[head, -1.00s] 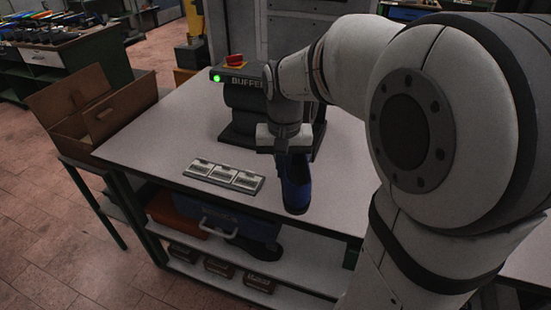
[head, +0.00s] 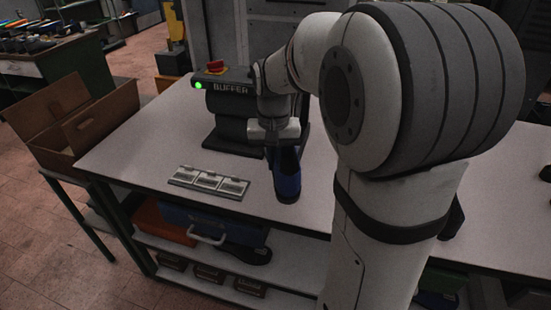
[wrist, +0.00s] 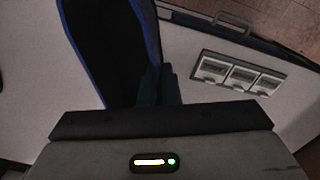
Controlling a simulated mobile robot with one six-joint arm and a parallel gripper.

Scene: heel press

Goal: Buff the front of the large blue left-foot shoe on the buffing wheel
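The blue shoe (head: 288,180) is below my gripper (head: 273,152), its blue end pointing toward the camera and down. In the wrist view the shoe (wrist: 110,45) shows a black middle with blue edges, and a dark finger lies along its side. My gripper appears shut on it, though the fingertips are mostly hidden. I cannot tell whether the shoe touches the bench. The buffing machine (head: 228,133), marked BUFFER, stands behind and left of my gripper. Its green light is on and a red button sits on top. My wrist hides part of it.
A panel of three plates (head: 209,180) lies on the bench (head: 140,150), left of the shoe. An open cardboard box (head: 85,125) stands at the left. A blue toolbox (head: 215,222), a dark shoe (head: 245,253) and small boxes are below the bench top. Bench right of my arm is mostly clear.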

